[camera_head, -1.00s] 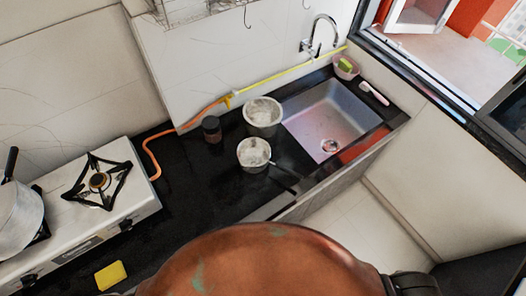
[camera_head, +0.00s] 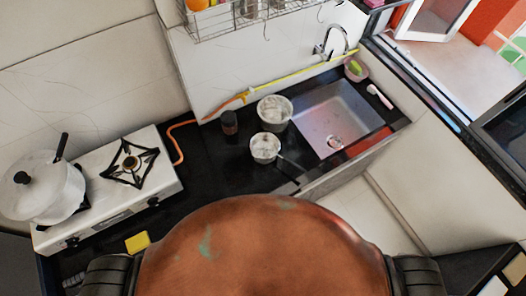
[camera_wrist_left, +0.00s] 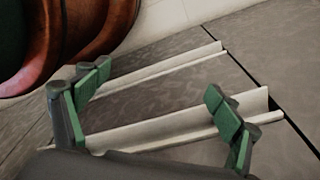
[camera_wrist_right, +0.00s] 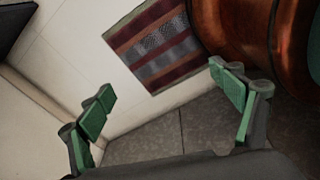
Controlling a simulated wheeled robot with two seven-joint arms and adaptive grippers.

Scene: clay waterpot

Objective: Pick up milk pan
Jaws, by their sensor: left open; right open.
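The milk pan (camera_head: 265,149) looks like the small pale pan on the black counter in the head view, with a dark handle (camera_head: 288,167) pointing to the lower right. It stands upright, just in front of a larger pale pot (camera_head: 275,112). My left gripper (camera_wrist_left: 160,95) is open and empty in its wrist view, in front of grey panels with pale strips. My right gripper (camera_wrist_right: 164,95) is open and empty in its wrist view, above a grey tiled floor. Neither gripper shows in the head view, and neither wrist view shows the milk pan.
A dark jar (camera_head: 229,123) stands left of the pots. The sink (camera_head: 332,125) is to their right. The stove (camera_head: 108,207) on the left holds a lidded pot (camera_head: 45,190). A yellow sponge (camera_head: 137,243) lies near the front edge. The counter left of the milk pan is clear.

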